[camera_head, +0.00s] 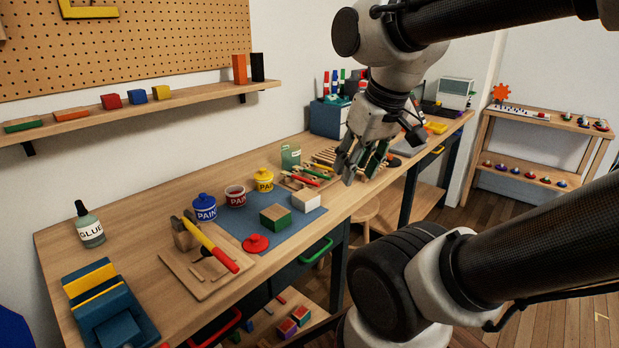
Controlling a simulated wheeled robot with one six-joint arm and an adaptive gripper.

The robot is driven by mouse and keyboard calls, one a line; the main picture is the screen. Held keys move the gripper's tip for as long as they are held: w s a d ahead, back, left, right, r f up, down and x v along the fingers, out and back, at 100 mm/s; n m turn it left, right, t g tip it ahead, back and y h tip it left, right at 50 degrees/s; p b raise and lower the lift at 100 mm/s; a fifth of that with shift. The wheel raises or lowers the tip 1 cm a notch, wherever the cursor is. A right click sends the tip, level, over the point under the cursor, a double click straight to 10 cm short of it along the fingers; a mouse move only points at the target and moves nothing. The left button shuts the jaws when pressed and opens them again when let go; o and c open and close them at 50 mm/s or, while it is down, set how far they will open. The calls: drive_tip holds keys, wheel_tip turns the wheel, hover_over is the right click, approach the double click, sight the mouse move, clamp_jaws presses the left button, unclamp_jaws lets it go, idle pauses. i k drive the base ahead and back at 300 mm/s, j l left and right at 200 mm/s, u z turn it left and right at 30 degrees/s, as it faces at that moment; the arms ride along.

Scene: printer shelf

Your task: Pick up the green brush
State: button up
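My gripper (358,165) hangs over the right half of the workbench, pointing down. A dark green piece with a pale edge (376,158) shows right beside its fingers. I cannot tell whether that piece is between the fingers or behind them, or whether it is part of a brush. Left of the gripper, a wooden holder (292,184) lies on the bench with slim red and green tools (314,173) on it. They are too small to tell which is the green brush. The gripper hides part of the bench behind it.
Paint pots (235,195), a blue mat (245,228) with blocks, and a board (190,268) with a hammer (215,250) fill the bench's left and middle. A glue bottle (89,226) stands far left. A wall shelf (190,95) runs above. A stool (366,210) stands below.

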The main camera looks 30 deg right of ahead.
sight(300, 168)
drive_tip(key=i+l, duration=0.1)
drive_tip(key=l, duration=0.3)
drive_tip(key=i+l, duration=0.15)
drive_tip(key=l, duration=0.25)
drive_tip(key=i+l, duration=0.1)
drive_tip(key=l, duration=0.3)
drive_tip(key=i+l, duration=0.15)
drive_tip(key=l, duration=0.25)
